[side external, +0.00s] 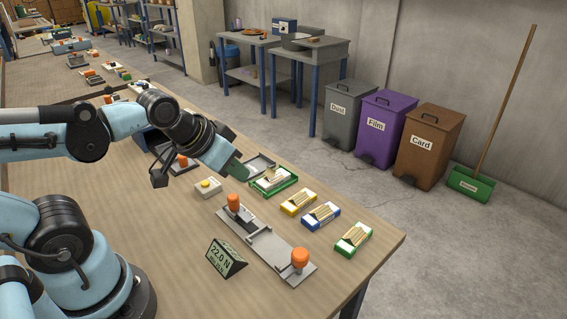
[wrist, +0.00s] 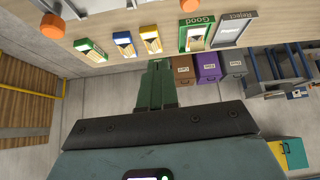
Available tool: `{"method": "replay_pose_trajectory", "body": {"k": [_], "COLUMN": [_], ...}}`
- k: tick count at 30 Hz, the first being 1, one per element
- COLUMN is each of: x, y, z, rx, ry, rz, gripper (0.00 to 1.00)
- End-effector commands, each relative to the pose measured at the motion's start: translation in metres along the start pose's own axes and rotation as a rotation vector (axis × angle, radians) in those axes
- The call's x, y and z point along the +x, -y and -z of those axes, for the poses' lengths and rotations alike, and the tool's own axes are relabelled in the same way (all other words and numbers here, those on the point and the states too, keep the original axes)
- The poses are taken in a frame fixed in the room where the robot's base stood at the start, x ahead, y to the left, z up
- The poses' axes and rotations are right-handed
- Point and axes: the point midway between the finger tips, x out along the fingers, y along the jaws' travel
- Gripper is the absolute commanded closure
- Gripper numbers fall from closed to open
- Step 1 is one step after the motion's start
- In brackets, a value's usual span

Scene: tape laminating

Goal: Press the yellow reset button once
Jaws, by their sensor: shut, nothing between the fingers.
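The yellow button (side external: 206,182) sits on top of a small beige box on the table in the side view. The wrist view does not show it. My gripper (side external: 242,172) has green fingers and is to the right of the button box, apart from it, near the green-rimmed tray. In the wrist view my gripper (wrist: 159,64) has its two green fingers together, with nothing between them.
A long fixture with orange knobs (side external: 300,257) and a display reading 22.0 N (side external: 226,258) stand nearby. The green Good tray (wrist: 187,38) and grey Reject tray (wrist: 249,17) lie near several card packs (side external: 353,239). Bins stand on the floor.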

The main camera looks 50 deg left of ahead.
Motion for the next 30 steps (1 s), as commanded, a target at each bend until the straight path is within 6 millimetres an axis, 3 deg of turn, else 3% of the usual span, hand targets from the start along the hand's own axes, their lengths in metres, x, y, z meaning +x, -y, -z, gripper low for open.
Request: {"method": "replay_pose_trajectory", "body": {"k": [11, 16, 20, 30], "x": [-0.003, -0.004, -0.008, -0.023], "y": [-0.005, 0.006, 0.031, 0.118], "z": [-0.001, 0.004, 0.012, 0.023], "rx": [0.036, 0.038, 0.047, 0.058], "ry": [0.002, 0.037, 0.12, 0.415], "rz": [-0.001, 0.022, 0.065, 0.112], "gripper": [1.0, 1.0, 1.0, 1.0]}}
